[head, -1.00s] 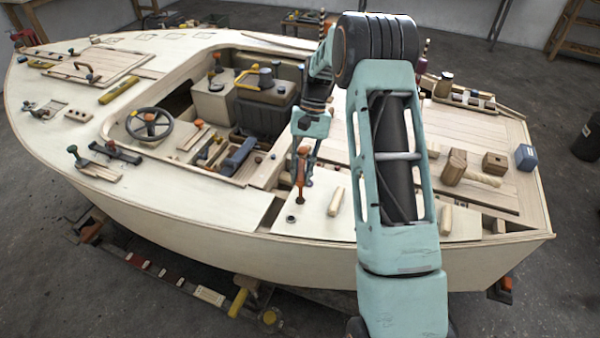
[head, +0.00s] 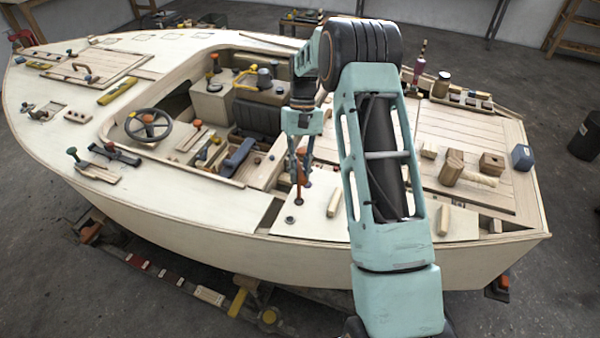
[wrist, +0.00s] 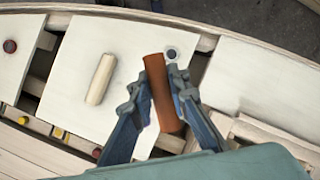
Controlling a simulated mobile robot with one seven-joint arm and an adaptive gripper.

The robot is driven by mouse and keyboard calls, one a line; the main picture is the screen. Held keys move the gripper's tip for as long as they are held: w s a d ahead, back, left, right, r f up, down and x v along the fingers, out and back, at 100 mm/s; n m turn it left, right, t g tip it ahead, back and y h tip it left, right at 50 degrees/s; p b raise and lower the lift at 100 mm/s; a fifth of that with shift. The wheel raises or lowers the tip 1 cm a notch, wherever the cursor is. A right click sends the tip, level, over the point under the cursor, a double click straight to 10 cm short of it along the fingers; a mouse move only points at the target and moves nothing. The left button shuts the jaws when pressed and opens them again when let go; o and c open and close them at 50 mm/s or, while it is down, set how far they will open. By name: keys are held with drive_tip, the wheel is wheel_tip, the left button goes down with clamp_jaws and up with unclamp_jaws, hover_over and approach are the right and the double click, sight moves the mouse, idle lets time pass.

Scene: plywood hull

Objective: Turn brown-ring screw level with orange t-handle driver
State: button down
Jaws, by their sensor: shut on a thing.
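My gripper (head: 300,178) is over the pale side deck, shut on the orange t-handle driver (head: 301,172). In the wrist view the driver's orange-brown handle (wrist: 163,95) lies lengthwise between the two fingers (wrist: 160,115). The driver's lower end is close to the deck; whether it touches cannot be told. A small dark-centred screw with a greyish ring (wrist: 171,53) sits just beyond the handle, and shows in the head view (head: 290,219) just in front of the driver. A dark brown round fitting (wrist: 10,46), possibly the brown-ring screw, sits on a panel at the wrist view's left edge.
A pale wooden bar (head: 334,203) lies on the deck right of the driver. A mallet (head: 466,172) and a blue block (head: 522,157) lie at the stern. The open cockpit with a steering wheel (head: 149,124) is to the left. My arm hides part of the aft deck.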

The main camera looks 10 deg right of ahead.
drive_tip(key=m, duration=0.2)
drive_tip(key=m+t+y, duration=0.1)
drive_tip(key=m, duration=0.1)
drive_tip(key=shift+y, duration=0.3)
drive_tip(key=m+t+y, duration=0.1)
drive_tip(key=m, duration=0.3)
drive_tip(key=shift+a+b, duration=0.15)
drive_tip(key=shift+b, duration=0.2)
drive_tip(key=m+t, duration=0.1)
drive_tip(key=m, duration=0.1)
drive_tip(key=m+t, duration=0.1)
drive_tip(key=m, duration=0.1)
drive_tip(key=m+t, duration=0.1)
drive_tip(key=m, duration=0.2)
drive_tip(key=shift+w+a+y+b, duration=0.25)
drive_tip(key=shift+a+y+b, duration=0.05)
drive_tip(key=shift+y+b, duration=0.1)
